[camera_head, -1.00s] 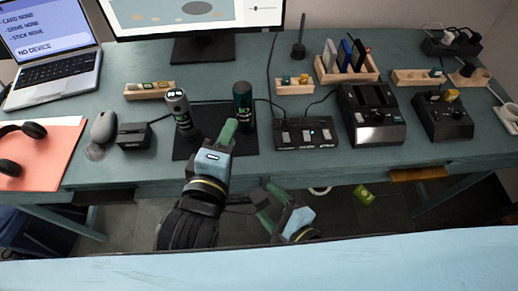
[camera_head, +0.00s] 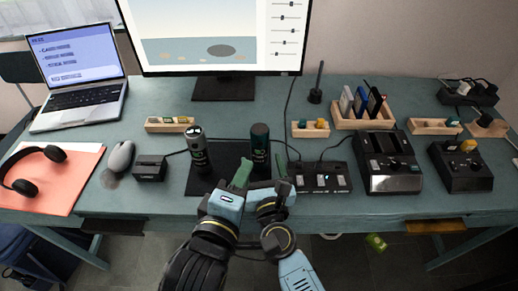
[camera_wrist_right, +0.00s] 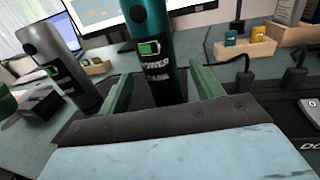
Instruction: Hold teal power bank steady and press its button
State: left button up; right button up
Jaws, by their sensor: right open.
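The teal power bank (camera_head: 260,150) is an upright dark cylinder on a black mat, with a teal top. In the right wrist view it (camera_wrist_right: 155,55) stands between the green fingers of my right gripper (camera_wrist_right: 163,88). Those fingers are open on either side, without visible contact. In the head view my right gripper (camera_head: 266,174) is in front of the teal power bank, its left finger mostly hidden. My left gripper (camera_head: 240,176) is just left of it, near the mat's front; its fingers look together and empty.
A grey power bank (camera_head: 197,150) stands upright left of the teal one on the same mat (camera_head: 203,181). A black switch box (camera_head: 321,177) sits close on the right. A monitor (camera_head: 224,88) stands behind. A charger (camera_head: 150,168) and mouse (camera_head: 121,156) lie left.

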aim_at(259, 148)
jog(key=w, duration=0.3)
jog(key=w+a, duration=0.1)
jog(key=w, duration=0.1)
jog(key=shift+w, duration=0.3)
jog(key=c, duration=1.2)
pick_arm(q)
jog(key=shift+c, duration=0.6)
pick_arm(e)
jog(key=shift+c, duration=0.7)
pick_arm(q)
grip_shut()
